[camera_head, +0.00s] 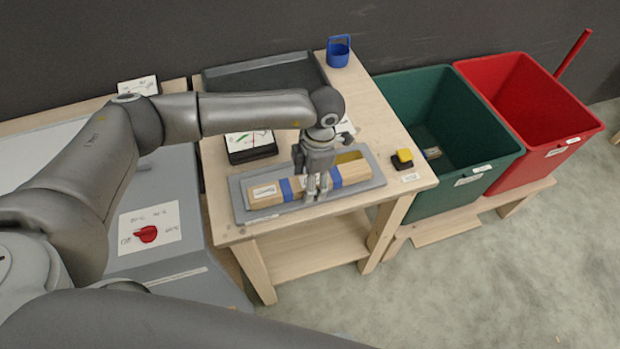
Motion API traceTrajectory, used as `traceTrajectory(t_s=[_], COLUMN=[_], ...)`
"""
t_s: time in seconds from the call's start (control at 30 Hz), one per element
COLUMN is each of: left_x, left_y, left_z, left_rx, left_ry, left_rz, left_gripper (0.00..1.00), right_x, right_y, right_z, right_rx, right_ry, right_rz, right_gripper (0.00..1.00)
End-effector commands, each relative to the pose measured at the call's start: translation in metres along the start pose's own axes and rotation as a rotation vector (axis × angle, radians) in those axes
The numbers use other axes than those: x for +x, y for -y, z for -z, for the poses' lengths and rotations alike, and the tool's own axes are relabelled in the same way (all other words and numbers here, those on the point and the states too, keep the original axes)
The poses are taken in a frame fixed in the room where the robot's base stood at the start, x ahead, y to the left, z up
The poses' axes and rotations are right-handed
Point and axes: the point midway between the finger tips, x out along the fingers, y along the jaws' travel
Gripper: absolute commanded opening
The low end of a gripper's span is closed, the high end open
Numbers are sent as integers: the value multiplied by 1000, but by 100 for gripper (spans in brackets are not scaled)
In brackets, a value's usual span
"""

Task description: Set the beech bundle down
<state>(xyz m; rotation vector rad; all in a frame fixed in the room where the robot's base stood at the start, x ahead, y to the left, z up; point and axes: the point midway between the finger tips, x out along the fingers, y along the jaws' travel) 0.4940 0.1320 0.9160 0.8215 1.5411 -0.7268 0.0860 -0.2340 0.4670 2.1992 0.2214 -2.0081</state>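The beech bundle (353,173) is a long block of pale wood with blue bands and a white label. It lies lengthwise in or just over a shallow grey tray (242,211) on the wooden table; a small gap underneath cannot be ruled out. My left gripper (316,195) points down at the middle of the bundle, its fingers overlapping the bundle's near side. Whether the fingers are clamped on it or slightly apart cannot be made out. My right gripper is outside the view.
A yellow-and-black item (403,158) sits right of the tray. A black box (250,147), a dark tray (262,75) and a blue holder (338,50) are behind. Green (470,165) and red (545,140) bins stand right. A grey surface with a red knob (146,234) is left.

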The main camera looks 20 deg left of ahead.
Motion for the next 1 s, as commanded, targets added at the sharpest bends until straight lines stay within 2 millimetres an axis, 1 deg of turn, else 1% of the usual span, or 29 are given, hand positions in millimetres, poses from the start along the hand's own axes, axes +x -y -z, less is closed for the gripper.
traceTrajectory(t_s=[0.27,0.37,0.43,0.57,0.8,0.9,1.0], left_x=[-1,-5,-11,-36,-88,-105,-115], left_y=[0,0,-1,-1,-1,-1,0], left_z=[0,1,-1,-1,-1,0,0], left_rx=[0,0,0,2,1,-1,-1], left_ry=[0,0,4,5,3,2,1], left_rz=[0,0,-1,-3,-3,-2,-1], left_gripper=[62,62,62,62,62,62,62], right_x=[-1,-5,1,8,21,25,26], right_y=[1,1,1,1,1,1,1], right_z=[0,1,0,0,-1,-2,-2], right_rx=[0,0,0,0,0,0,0], right_ry=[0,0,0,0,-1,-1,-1], right_rz=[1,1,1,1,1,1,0], right_gripper=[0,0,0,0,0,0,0])
